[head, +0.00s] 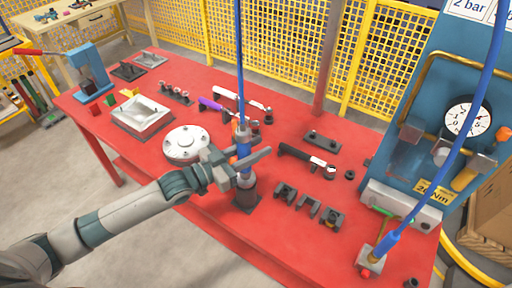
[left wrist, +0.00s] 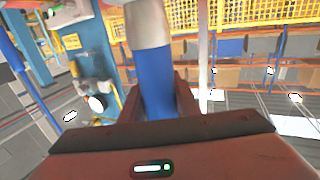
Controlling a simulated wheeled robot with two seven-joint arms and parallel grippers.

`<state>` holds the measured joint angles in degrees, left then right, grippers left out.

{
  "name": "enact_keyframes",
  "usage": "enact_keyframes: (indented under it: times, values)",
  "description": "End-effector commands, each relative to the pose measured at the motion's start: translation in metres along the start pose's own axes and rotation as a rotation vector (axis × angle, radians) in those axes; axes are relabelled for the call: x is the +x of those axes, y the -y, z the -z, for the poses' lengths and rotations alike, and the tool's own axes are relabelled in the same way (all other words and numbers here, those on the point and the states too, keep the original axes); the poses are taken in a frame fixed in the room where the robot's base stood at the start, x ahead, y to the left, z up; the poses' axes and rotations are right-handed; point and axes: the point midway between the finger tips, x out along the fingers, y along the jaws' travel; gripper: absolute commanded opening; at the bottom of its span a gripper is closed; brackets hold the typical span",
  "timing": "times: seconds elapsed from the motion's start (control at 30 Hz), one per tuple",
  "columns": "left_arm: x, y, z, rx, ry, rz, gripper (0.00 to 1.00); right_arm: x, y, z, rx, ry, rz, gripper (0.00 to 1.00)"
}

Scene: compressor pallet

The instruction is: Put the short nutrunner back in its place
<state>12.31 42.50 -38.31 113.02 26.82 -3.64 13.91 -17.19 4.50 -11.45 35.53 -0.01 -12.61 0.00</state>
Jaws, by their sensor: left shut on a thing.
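My left gripper (head: 240,165) is shut on an upright blue nutrunner (head: 243,146) with an orange part, which hangs from a blue hose running straight up. In the left wrist view the blue body with its grey end (left wrist: 158,75) sits between the two fingers. Below it a dark holder (head: 247,197) stands on the red table, and the tool's lower end is over or in it; I cannot tell which. A second blue tool (head: 386,244) on a hose stands at the right front in a small grey holder (head: 368,260). My right gripper is not in view.
The red table (head: 215,210) carries a white round flange (head: 186,143), a white housing tray (head: 142,116), a black-handled wrench (head: 305,158) and several dark clamps (head: 308,205). A blue gauge station (head: 440,100) stands at the right. Yellow mesh fence (head: 270,40) is behind.

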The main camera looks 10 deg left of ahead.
Motion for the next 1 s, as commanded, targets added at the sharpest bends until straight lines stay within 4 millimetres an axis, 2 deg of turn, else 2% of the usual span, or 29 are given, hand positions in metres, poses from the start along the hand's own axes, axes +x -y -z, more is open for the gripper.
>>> enact_keyframes:
  times: [0.9,0.93,1.0]
  values:
    - [0.001,0.0,-0.011,0.001,-0.006,-0.001,0.0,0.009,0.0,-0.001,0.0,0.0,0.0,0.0]
    - [0.001,0.0,-0.011,0.001,-0.006,-0.001,0.31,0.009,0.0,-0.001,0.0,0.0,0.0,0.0]
    - [0.001,0.0,-0.01,0.001,-0.006,-0.001,0.48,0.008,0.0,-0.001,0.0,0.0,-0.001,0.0]
